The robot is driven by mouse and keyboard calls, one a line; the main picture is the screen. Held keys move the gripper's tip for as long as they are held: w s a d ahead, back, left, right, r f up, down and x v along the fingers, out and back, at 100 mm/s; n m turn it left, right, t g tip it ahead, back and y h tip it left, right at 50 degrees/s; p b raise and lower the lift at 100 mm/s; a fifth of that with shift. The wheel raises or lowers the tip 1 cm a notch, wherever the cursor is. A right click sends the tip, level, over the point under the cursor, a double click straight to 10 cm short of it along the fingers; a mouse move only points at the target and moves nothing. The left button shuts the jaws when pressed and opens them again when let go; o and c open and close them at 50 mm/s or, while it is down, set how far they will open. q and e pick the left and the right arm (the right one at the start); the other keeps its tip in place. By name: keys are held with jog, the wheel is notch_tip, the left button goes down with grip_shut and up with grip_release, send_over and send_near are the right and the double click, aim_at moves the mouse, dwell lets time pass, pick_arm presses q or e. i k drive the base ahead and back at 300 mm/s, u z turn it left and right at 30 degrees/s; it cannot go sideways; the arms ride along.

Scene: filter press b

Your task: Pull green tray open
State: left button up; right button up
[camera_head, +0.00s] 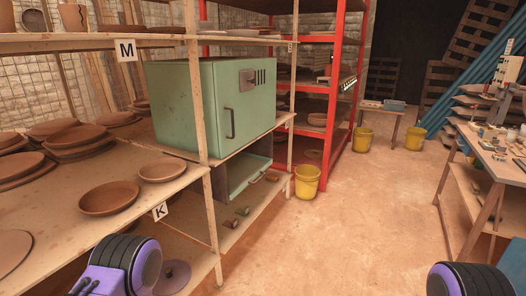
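A green tray (244,179) with a small handle on its front sits on the wooden shelving, just below a large green cabinet (183,108). A dark gap shows above and behind the tray's front. How far out the tray stands is hard to tell. The cabinet has a closed front with a dark vertical handle and a vent panel. Neither of my grippers is in view. Only purple and black parts of my arms show at the bottom left and bottom right corners, apart from the tray.
Wooden shelves (126,184) hold several clay plates and bowls; a post (201,120) stands left of the tray. Small cups lie on the shelf below it. A yellow bucket (307,182) stands on the floor. A workbench (497,160) is at right. The middle floor is clear.

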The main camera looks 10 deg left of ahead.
aim_at(242, 168)
jog(key=i, duration=0.75)
jog(key=z, duration=1)
jog(key=i, duration=1.7)
jog(key=u, duration=1)
